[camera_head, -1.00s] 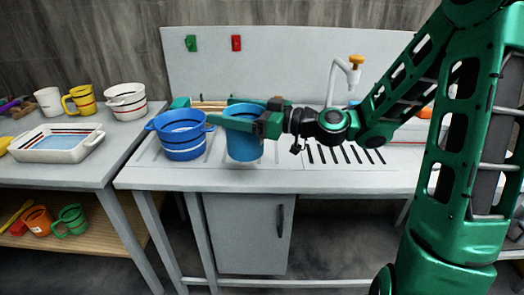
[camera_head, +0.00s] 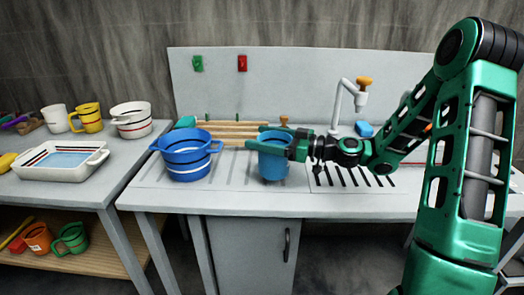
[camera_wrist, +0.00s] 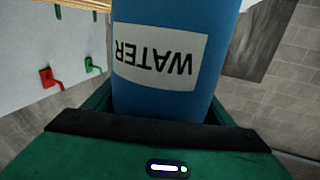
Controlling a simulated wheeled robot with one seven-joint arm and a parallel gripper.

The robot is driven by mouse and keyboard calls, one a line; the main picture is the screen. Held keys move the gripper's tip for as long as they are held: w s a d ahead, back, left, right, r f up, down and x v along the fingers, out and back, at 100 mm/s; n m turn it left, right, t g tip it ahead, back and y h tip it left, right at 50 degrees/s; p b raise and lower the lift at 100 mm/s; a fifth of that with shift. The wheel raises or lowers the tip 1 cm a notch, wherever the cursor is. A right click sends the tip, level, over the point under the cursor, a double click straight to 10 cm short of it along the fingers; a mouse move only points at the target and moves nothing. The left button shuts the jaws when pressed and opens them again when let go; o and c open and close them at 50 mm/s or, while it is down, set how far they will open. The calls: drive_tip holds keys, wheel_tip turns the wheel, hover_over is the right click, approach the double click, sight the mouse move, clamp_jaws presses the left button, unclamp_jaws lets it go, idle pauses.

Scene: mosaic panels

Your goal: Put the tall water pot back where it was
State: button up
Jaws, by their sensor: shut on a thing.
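The tall water pot (camera_head: 273,163) is a blue cylinder at the sink counter. In the wrist view the pot (camera_wrist: 170,25) fills the space between my fingers, with a white label reading WATER, seen upside down. My gripper (camera_head: 275,143) is shut on the pot near its upper part, coming from the right. The pot is upright over the ribbed drainboard (camera_head: 235,172); I cannot tell whether its base touches it. Its far side is hidden.
A blue two-handled pot with stripes (camera_head: 186,157) stands just left of the held pot. Behind is a wooden rack (camera_head: 232,127). A white tap (camera_head: 340,102) with an orange knob stands to the right. A left table (camera_head: 110,168) holds a white tray (camera_head: 60,173), mugs and a pot.

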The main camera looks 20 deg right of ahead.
drive_tip(key=shift+d+f, duration=0.1)
drive_tip(key=shift+f, duration=2.05)
drive_tip(key=o, duration=2)
drive_tip(key=shift+o, duration=0.2)
drive_tip(key=v, duration=1.2)
